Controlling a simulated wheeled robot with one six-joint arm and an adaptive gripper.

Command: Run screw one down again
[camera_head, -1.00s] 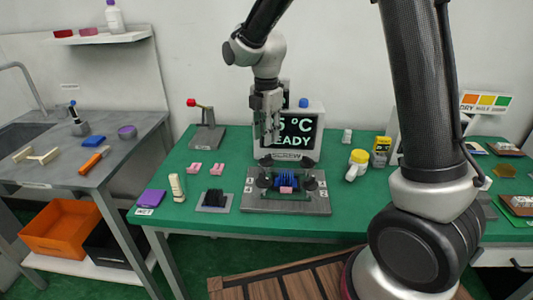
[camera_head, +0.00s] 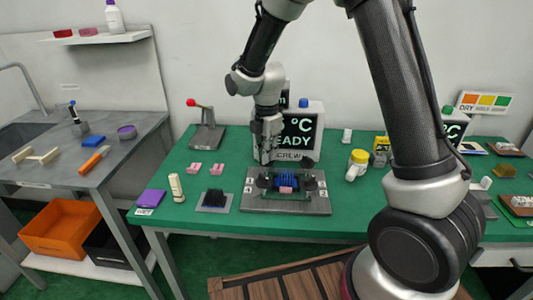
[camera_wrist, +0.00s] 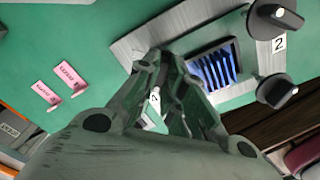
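The grey fixture plate (camera_head: 318,206) lies on the green table with a finned blue part (camera_head: 286,179) in its middle; the fins also show in the wrist view (camera_wrist: 214,68). Dark screw knobs stand around the part. Two right-side knobs, one (camera_wrist: 274,20) beside a label "2" and one (camera_wrist: 277,91) below it, show in the wrist view. My gripper (camera_head: 265,161) points down over the left side of the plate; it also shows in the wrist view (camera_wrist: 157,60). Its fingers hide the left knobs there, and a partly covered label (camera_wrist: 155,98) shows between them. Whether they grip a knob is unclear.
A display (camera_head: 302,127) reading "°C READY" stands behind the plate. Green table in front is clear.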

